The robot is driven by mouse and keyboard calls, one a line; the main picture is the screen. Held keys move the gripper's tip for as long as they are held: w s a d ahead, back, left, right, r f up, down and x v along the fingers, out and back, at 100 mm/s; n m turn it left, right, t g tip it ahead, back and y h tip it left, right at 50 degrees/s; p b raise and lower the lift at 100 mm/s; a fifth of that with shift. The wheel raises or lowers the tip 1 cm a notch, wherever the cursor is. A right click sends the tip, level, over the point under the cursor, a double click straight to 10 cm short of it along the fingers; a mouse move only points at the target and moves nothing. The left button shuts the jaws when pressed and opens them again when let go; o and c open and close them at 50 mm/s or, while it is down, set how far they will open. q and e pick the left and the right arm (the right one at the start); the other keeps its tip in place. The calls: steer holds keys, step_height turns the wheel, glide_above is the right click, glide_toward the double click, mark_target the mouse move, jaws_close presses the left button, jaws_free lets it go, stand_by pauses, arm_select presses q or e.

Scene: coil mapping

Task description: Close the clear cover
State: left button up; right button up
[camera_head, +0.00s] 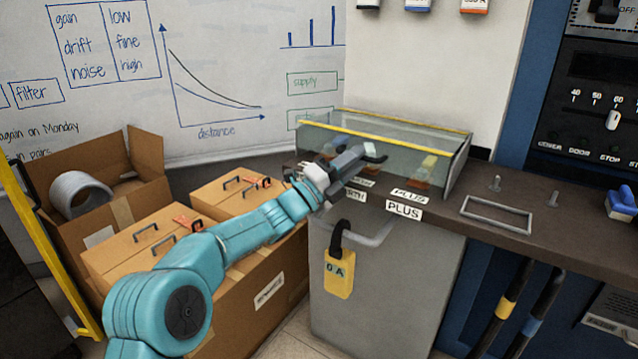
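The clear cover (398,133) is a see-through box shape with yellow edge strips, at the back of the dark counter against the wall. I cannot tell how far its lid stands open. Inside or behind it are terminals with orange and yellow parts, blurred by the clear sheet. My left gripper (366,158) is at the front left of the cover, above the counter edge. It overlaps the clear front in the picture; I cannot tell if it touches. Its fingers are small and their gap is unclear. My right gripper is not in view.
The dark counter (520,190) carries a metal frame (495,214) and two posts right of the cover. A yellow tag (340,273) hangs from the grey cabinet (385,285) below. Cardboard boxes (150,235) stand at left under my arm. A control panel (590,110) rises at right.

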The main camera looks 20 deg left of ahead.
arm_select(q)
steer(key=v, duration=1.4)
steer(key=shift+s+a+r+h, duration=0.25)
steer(key=shift+s+a+h, duration=0.05)
steer(key=shift+s, duration=0.15)
